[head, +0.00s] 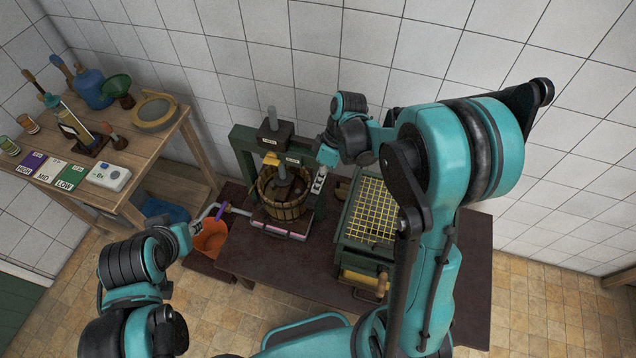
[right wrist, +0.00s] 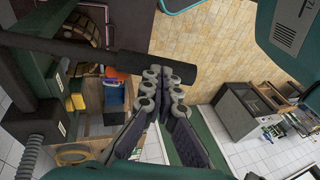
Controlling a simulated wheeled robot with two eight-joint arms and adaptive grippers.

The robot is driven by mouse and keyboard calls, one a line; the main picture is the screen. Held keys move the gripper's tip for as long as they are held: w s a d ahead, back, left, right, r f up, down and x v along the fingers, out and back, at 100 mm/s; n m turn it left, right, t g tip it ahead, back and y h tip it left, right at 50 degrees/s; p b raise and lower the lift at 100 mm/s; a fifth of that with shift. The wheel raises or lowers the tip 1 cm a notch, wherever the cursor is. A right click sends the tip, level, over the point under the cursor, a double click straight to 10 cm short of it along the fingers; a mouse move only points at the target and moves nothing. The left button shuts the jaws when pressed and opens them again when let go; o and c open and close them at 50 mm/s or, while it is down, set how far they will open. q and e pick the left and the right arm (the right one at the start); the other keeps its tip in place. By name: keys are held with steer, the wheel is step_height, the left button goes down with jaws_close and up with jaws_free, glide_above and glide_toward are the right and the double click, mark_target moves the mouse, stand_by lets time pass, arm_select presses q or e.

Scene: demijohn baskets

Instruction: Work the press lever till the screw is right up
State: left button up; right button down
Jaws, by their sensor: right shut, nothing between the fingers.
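The press has a dark green frame (head: 243,152) and a grey upright screw (head: 272,116) that stands out above the dark head block. A slatted wooden basket (head: 284,210) sits inside the frame. In the right wrist view the screw (right wrist: 33,158) shows at the lower left, and a dark bar with a thick black grip (right wrist: 155,67) crosses the upper part; it looks like the lever. My right gripper (head: 319,182) is beside the press's right post. Its closed fingertips (right wrist: 162,88) are empty, close to the grip; contact is unclear. My left gripper (head: 192,232) is near the orange bucket; its fingers are unclear.
An orange bucket (head: 210,240) stands left of the press. A green crate with a yellow grid (head: 371,212) stands to its right on the dark table (head: 262,262). A wooden table (head: 150,150) with bottles and cards is at left. The tiled wall is close behind the press.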

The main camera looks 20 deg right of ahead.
steer(key=shift+s, duration=0.1)
step_height(320, 180, down, 13)
steer(key=s+a+t+h+b, duration=0.1)
steer(key=t+b, duration=0.3)
steer(key=b, duration=0.7)
steer(key=shift+s+a+n+h+b, duration=0.35)
steer(key=shift+s+h, duration=0.3)
steer(key=shift+h, duration=0.15)
